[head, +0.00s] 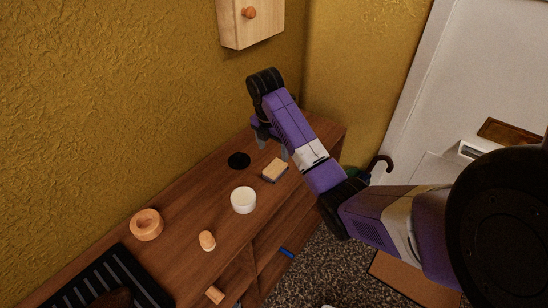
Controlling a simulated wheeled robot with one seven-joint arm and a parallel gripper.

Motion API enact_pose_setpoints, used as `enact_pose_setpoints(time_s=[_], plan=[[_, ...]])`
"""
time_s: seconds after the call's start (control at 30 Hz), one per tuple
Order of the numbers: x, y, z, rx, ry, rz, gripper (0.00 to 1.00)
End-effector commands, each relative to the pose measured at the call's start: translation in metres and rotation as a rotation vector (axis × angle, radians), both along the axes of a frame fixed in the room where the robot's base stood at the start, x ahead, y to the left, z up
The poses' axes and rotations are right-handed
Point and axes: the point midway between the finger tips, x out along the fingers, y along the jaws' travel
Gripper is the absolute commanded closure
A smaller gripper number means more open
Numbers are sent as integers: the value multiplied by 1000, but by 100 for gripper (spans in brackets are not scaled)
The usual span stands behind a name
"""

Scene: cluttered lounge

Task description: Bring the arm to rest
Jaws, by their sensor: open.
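My arm, purple and black, reaches in from the right of the head view over the wooden sideboard (190,200). My gripper (270,141) hangs at the arm's far end, above the back right part of the sideboard top, near the yellow wall. Its grey fingers are partly hidden by the arm, and I see nothing held between them. A yellow and blue sponge (274,171) and a flat black disc (239,160) lie close by, in front of the gripper in the picture.
A white round jar (243,200), a wooden ring-shaped piece (146,225), a small tan rounded piece (207,240) and a black ribbed tray (100,281) stand on the sideboard. A wooden wall box (250,25) hangs above. A dark hooked handle (380,163) rises beside my arm.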

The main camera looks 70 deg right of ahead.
Motion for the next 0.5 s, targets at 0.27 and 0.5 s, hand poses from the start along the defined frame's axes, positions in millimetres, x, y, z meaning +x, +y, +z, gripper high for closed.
enact_pose_setpoints(time_s=[0.27, 0.5], plan=[[0, 2, 12, 0, 0, 0, 26], [0, 2, 11, 0, 0, 0, 26]])
